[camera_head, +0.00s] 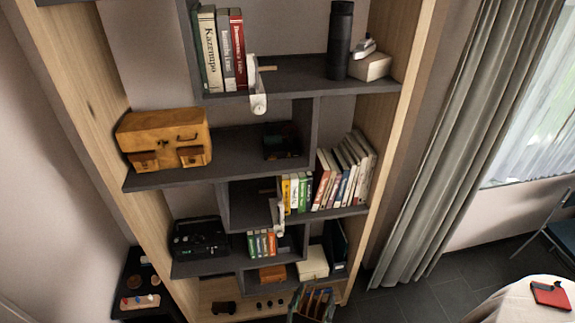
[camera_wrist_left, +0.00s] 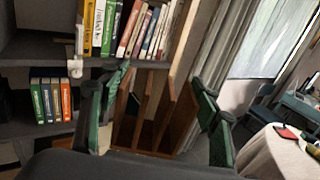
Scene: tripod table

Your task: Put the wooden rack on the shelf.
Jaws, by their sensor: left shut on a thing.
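The wooden rack (camera_wrist_left: 162,138), brown with several upright slats, sits between the green-padded fingers of my left gripper (camera_wrist_left: 160,100) in the left wrist view. In the head view the rack (camera_head: 318,302) shows at the bottom edge, partly cut off, with my left gripper (camera_head: 311,300) shut on it. It is held in front of the lower part of the tall shelf (camera_head: 345,212), which has dark boards and pale wooden sides. I cannot tell whether the rack touches the shelf. My right gripper is in neither view.
The shelf holds books (camera_head: 343,172), a wooden chest (camera_head: 164,138), a black bottle (camera_head: 340,40), a white box (camera_head: 312,262) and a black case (camera_head: 197,237). The upper middle board (camera_head: 235,150) has bare room. A curtain (camera_head: 445,150) and a cloth-covered table (camera_head: 510,305) stand at the right.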

